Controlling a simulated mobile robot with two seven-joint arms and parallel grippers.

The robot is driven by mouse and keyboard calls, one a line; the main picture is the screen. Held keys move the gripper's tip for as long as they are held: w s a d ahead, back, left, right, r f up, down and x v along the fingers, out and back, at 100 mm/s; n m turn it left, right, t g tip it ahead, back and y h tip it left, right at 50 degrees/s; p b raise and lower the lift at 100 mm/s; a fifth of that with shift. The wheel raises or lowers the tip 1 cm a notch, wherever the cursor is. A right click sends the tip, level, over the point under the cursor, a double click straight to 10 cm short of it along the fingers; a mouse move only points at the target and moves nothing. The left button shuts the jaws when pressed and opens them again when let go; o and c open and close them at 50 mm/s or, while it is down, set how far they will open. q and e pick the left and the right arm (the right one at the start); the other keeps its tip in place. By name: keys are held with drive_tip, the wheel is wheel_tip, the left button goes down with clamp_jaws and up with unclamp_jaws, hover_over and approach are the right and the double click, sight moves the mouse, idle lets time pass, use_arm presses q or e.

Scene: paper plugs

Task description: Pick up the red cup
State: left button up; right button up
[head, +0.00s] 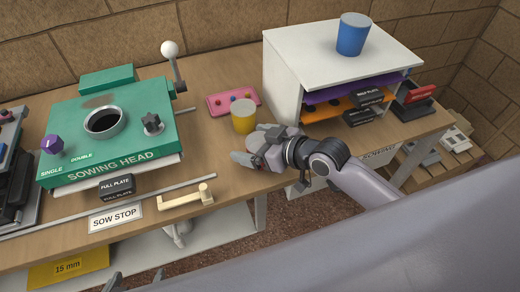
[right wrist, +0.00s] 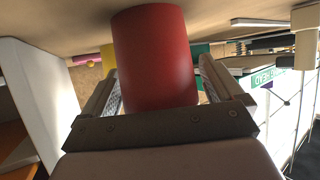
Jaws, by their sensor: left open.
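The red cup (right wrist: 155,55) is large in the right wrist view, between the two fingers of my right gripper (right wrist: 158,85). A finger lies close along each side of it; whether both touch it I cannot tell. In the head view my right gripper (head: 262,148) is low at the table's front edge, right of the yellow cup; the red cup cannot be made out there, likely hidden by the gripper. My left gripper (head: 137,281) shows only its tips at the bottom edge of the head view, open and away from the cups.
A yellow cup (head: 243,116) stands just behind my right gripper, with a pink tray (head: 232,100) behind it. A blue cup (head: 352,34) stands on the white shelf unit (head: 310,48). The green sowing head (head: 160,125) fills the table's left.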

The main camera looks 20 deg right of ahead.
drive_tip(key=c, duration=0.8)
drive_tip(key=shift+c, duration=0.2)
drive_tip(key=shift+r, duration=0.15)
